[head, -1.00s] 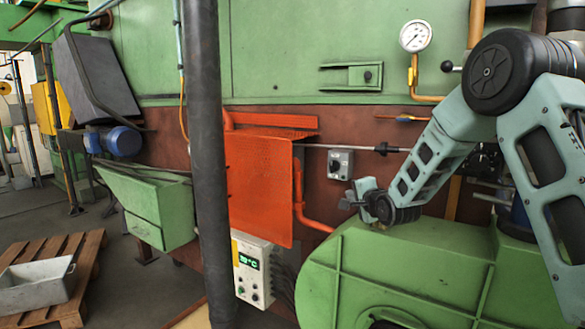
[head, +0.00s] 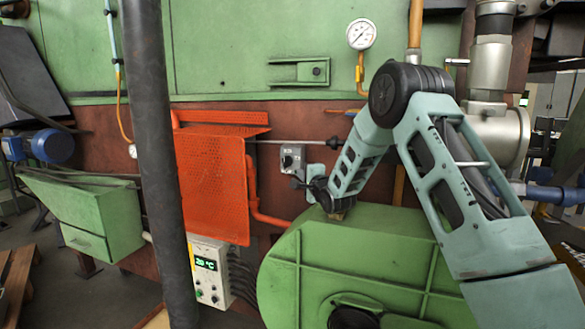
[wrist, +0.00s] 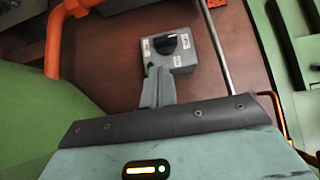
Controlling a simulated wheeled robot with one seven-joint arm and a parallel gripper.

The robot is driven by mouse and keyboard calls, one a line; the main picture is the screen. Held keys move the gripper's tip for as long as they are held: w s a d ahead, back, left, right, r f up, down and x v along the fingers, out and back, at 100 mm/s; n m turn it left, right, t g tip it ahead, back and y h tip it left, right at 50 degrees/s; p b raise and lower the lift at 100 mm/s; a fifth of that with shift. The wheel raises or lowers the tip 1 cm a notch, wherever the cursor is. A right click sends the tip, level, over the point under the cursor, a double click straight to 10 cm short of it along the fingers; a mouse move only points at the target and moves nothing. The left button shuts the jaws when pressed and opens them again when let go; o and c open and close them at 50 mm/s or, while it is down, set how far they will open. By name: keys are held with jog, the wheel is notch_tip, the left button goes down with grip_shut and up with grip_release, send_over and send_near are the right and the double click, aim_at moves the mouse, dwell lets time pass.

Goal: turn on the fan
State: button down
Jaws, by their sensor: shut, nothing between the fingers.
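A grey switch box (head: 296,152) with a black rotary knob (head: 287,161) is on the brown wall, right of the orange perforated guard. In the wrist view the switch box (wrist: 186,52) has small white labels around the knob (wrist: 172,44). My gripper (head: 298,183) is shut and empty, just below the switch box in the head view. In the wrist view the shut fingers (wrist: 157,74) reach up to the box's lower left edge, below the knob; whether they touch it I cannot tell. The knob's label text is too small to read.
A large green rounded housing (head: 345,250) stands below my arm. A dark vertical post (head: 158,180) and the orange guard (head: 215,185) are left of the switch. A thin rod (head: 270,141) runs above it. A control box with a green display (head: 208,270) sits lower left.

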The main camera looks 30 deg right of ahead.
aim_at(288, 165)
jog(key=w, duration=0.2)
jog(key=w+p, duration=0.1)
jog(key=w, duration=0.2)
jog(key=w+d+p, duration=0.1)
jog(key=w, duration=0.1)
jog(key=shift+w, duration=0.25)
jog(key=shift+f, duration=0.1)
jog(key=shift+f+b, duration=0.1)
jog(key=shift+b, duration=0.5)
